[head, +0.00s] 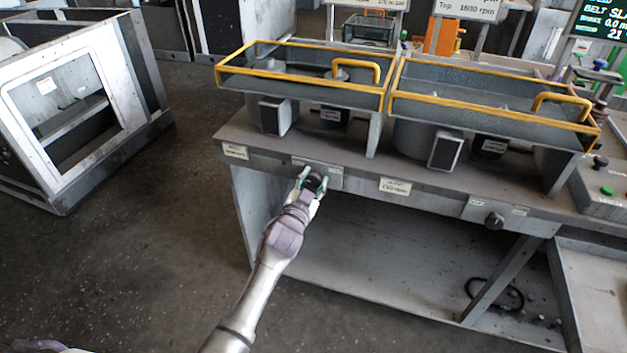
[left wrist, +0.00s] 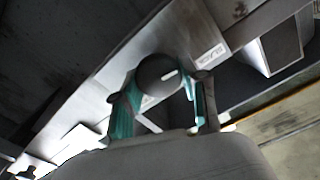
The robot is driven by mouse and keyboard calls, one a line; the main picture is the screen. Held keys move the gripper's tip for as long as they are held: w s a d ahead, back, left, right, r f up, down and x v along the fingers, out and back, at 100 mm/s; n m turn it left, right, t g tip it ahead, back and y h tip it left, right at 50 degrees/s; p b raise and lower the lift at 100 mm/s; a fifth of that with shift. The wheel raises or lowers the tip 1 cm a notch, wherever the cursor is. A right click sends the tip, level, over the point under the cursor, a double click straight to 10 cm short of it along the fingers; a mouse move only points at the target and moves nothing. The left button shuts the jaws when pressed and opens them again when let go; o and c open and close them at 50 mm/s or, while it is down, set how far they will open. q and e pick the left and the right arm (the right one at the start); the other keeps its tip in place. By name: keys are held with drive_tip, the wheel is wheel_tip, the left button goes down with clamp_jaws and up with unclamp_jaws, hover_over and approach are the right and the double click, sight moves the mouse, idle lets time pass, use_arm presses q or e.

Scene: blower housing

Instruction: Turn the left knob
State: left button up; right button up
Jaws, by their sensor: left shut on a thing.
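The left knob (left wrist: 157,74) is dark and round, with a white mark on its face, and sits on the front panel of the grey bench. In the left wrist view my left gripper (left wrist: 160,97) has one green-padded finger on each side of the knob. In the head view the left gripper (head: 313,181) is at the knob on the bench front, shut on it, and covers most of it. The right knob (head: 494,221) is dark and stands free further right on the same panel. My right gripper is not in view.
A control box with a green button (head: 607,190) is at the right. A grey metal frame (head: 60,190) stands on the floor at left. The floor in front is clear.

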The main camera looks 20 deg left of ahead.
use_arm(q)
drive_tip(key=o, duration=1.1)
drive_tip(key=shift+o, duration=0.2)
drive_tip(key=s, duration=1.2)
drive_tip(key=shift+a, duration=0.2)
drive_tip(key=s+f+g, duration=0.3)
drive_tip(key=s+f, duration=0.3)
drive_tip(key=f, duration=0.6)
drive_tip(key=s+f+n+g+p, duration=0.1)
drive_tip(key=s+f+g, duration=0.2)
drive_tip(key=s+f, duration=0.55)
drive_tip(key=s+f+g, duration=0.3)
drive_tip(key=f, duration=1.1)
drive_tip(key=s+a+f+g, duration=0.1)
drive_tip(key=s+f+g, duration=0.3)
drive_tip(key=s, duration=1.1)
drive_tip(key=s+a+f+n+g, duration=0.1)
drive_tip(key=s+f+g, duration=0.3)
drive_tip(key=s+f, duration=0.6)
drive_tip(key=s+a+p, duration=0.1)
drive_tip(key=s, duration=0.5)
drive_tip(key=shift+s+a+f+n+y, duration=0.15)
drive_tip(key=shift+a+n+y, duration=0.05)
drive_tip(key=shift+n+y, duration=0.1)
